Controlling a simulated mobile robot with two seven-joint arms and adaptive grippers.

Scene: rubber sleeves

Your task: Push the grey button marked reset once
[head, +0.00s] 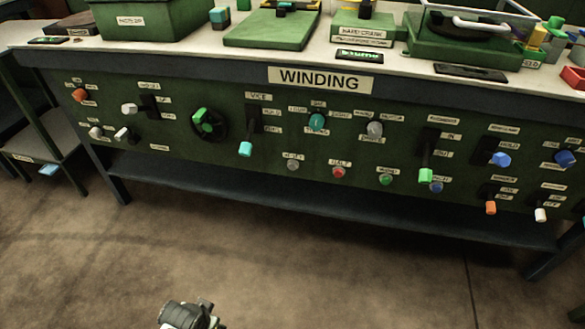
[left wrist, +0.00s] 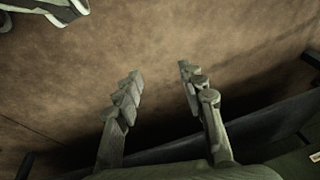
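The grey button (head: 293,165) is a small round knob on the dark green front panel (head: 230,170), below the middle of the WINDING sign. A small label (head: 293,156) just above it appears to read reset. The button is unobstructed in the head view. In the left wrist view my left gripper (left wrist: 160,85) is open, its two fingers apart with nothing between them, over brown floor. A grey part of my arm shows at the bottom edge of the head view, well below and left of the button and apart from the panel. My right gripper is not identifiable.
A red button (head: 338,172) and a green button (head: 386,180) sit to the right of the grey one. A teal-tipped lever (head: 246,149) sticks out to its left, and a teal knob (head: 316,122) is above. The floor (head: 290,270) before the bench is clear.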

